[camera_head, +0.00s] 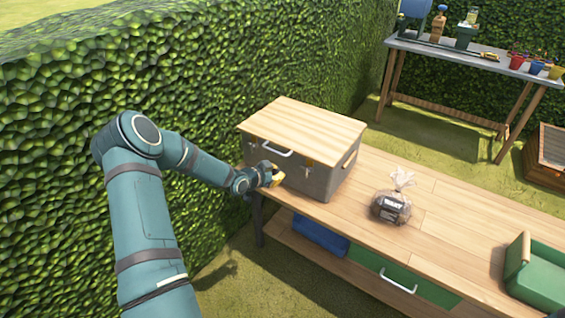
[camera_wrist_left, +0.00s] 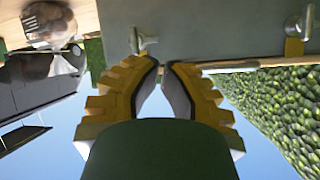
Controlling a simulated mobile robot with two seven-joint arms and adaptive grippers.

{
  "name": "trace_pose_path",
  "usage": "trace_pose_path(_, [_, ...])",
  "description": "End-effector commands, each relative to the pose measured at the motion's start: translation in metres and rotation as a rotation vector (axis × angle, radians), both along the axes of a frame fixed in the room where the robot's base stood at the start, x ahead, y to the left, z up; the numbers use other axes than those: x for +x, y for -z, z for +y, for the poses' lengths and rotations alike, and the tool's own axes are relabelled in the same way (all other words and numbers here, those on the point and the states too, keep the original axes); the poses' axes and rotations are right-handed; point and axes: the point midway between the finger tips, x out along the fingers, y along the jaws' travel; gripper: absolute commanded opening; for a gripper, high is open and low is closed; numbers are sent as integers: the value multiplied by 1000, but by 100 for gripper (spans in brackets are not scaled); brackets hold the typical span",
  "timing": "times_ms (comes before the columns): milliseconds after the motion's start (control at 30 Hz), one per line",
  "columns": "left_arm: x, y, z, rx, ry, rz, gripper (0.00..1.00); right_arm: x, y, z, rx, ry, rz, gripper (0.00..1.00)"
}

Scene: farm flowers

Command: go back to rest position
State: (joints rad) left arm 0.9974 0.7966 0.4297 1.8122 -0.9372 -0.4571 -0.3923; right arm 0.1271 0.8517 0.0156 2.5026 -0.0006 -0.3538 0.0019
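In the head view my left arm comes in from the left edge. My left gripper (camera_head: 272,174), with yellow fingers, is at the front side of a grey box (camera_head: 322,184) with a wooden lid (camera_head: 305,128). The box's pale handle (camera_head: 277,149) shows just above the gripper. In the left wrist view the fingers (camera_wrist_left: 163,66) point at the box's grey wall (camera_wrist_left: 220,28). A narrow gap shows between the fingertips, with nothing seen between them. Whether they touch the box is unclear. My right gripper is not in view.
A wooden workbench (camera_head: 450,218) carries the box, a clear bag (camera_head: 391,207) with dark contents and a green container (camera_head: 543,278). A tall hedge (camera_head: 60,120) stands close behind my left arm. A second table (camera_head: 470,59) with pots is at the back right.

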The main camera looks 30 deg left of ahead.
Motion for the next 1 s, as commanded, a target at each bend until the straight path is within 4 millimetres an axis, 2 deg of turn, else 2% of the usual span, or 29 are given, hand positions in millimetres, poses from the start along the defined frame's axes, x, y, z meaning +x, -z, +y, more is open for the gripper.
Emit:
trace_pose_path(200, [-19, 13, 3, 0, -1, 0, 0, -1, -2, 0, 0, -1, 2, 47])
trace_pose_path(433, [-22, 15, 3, 0, 0, 0, 0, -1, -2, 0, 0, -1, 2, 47])
trace_pose_path(567, [-21, 19, -13, -32, 6, 21, 0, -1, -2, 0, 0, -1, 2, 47])
trace_pose_path(667, [-23, 29, -54, -113, 14, 80, 0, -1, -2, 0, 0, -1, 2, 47])
trace_pose_path(767, [-34, 44, -115, -229, 15, 191, 0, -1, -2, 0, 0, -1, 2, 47])
trace_pose_path(800, [-41, 51, -142, -277, 12, 246, 0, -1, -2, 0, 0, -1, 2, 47])
trace_pose_path(867, [-58, 60, -179, -342, 2, 336, 0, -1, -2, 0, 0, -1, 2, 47])
trace_pose_path(900, [-71, 66, -203, -379, -7, 400, 0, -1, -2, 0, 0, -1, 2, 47])
trace_pose_path(1000, [-112, 78, -257, -453, -45, 568, 0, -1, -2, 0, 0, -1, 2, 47])
